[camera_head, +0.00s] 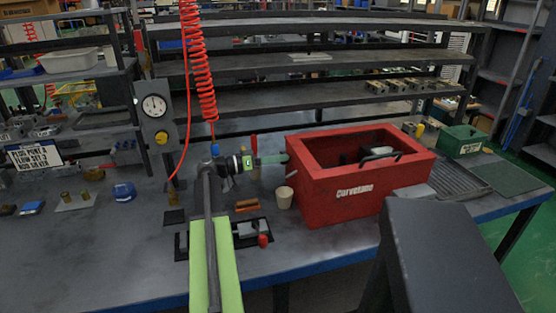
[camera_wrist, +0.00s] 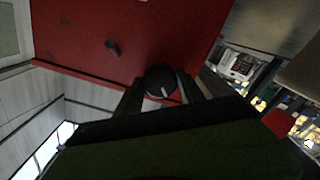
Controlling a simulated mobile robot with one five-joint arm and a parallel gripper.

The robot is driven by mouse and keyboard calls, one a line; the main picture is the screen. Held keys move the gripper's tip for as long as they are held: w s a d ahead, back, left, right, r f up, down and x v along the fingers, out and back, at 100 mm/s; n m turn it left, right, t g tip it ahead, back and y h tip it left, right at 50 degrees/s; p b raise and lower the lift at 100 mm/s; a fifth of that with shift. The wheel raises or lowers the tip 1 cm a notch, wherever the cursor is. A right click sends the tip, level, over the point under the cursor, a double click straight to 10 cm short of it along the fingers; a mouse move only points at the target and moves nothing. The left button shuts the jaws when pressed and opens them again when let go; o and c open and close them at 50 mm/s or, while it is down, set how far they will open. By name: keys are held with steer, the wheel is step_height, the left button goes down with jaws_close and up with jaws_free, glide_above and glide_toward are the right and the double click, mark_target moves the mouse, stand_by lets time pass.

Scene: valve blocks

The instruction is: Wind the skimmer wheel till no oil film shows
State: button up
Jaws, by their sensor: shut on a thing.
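The red tank (camera_head: 340,184) stands on the bench with white lettering on its front; its red wall (camera_wrist: 90,30) also fills the upper part of the wrist view. A dark round knob with a white mark, which looks like the skimmer wheel (camera_wrist: 159,77), sits against that wall. My gripper (camera_wrist: 162,93) has one finger on each side of the knob and is shut on it. In the head view my gripper (camera_head: 277,160) reaches the tank's left side, and the wheel cannot be made out there. The tank's inside is dark; I cannot tell whether oil film shows.
A small beige cup (camera_head: 284,197) stands close to the tank's left front. A red-handled fixture (camera_head: 263,240) lies on the bench near my arm. A gauge post (camera_head: 155,112) and a coiled red hose (camera_head: 198,70) stand behind. A green box (camera_head: 461,141) is at right.

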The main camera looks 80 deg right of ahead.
steer(key=m, duration=0.5)
steer(key=shift+f, duration=0.1)
steer(key=shift+m, duration=0.4)
steer(key=o, duration=1.3)
steer(key=shift+o, duration=0.2)
steer(key=v, duration=1.7)
steer(key=shift+w+a, duration=0.2)
steer(key=shift+w, duration=0.05)
steer(key=shift+r, duration=0.25)
